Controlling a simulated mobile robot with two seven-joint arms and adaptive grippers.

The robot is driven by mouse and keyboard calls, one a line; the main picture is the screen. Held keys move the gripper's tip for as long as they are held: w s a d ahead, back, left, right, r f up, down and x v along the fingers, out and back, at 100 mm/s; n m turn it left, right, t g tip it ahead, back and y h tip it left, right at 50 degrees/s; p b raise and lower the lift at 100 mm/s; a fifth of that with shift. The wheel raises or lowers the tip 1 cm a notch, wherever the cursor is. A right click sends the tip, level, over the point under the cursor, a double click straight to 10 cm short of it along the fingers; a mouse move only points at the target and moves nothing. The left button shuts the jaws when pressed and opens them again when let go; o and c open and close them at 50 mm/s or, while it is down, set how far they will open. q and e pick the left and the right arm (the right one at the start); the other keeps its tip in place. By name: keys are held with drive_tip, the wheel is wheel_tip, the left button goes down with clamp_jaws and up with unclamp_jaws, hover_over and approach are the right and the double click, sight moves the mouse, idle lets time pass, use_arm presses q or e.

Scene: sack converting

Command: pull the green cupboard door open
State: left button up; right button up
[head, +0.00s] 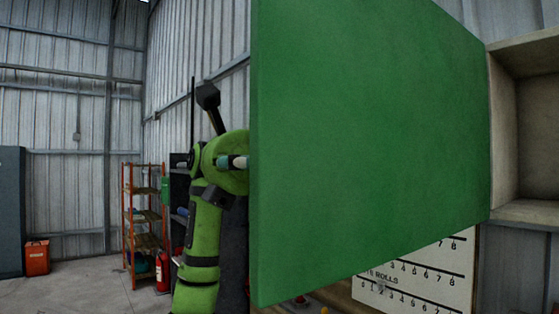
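The green cupboard door (370,140) fills the middle and right of the head view. It stands swung out from the cupboard (525,212), with its free edge at the left, nearer to me, and its far edge beside the cupboard's opening. Part of the pale, beige inside of the cupboard shows to the right of the door, and the part in view looks empty. No handle shows on the visible face of the door.
A green jointed machine arm (204,235) with black bands is partly hidden behind the door's free edge. A white board (455,262) with numbers is below the door. An orange shelf rack (126,210), a red extinguisher (162,272) and an orange bin (37,258) stand at the left.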

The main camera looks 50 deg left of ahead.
use_arm(q)
drive_tip(key=w+a, duration=0.1)
drive_tip(key=a, duration=0.6)
idle(0.5)
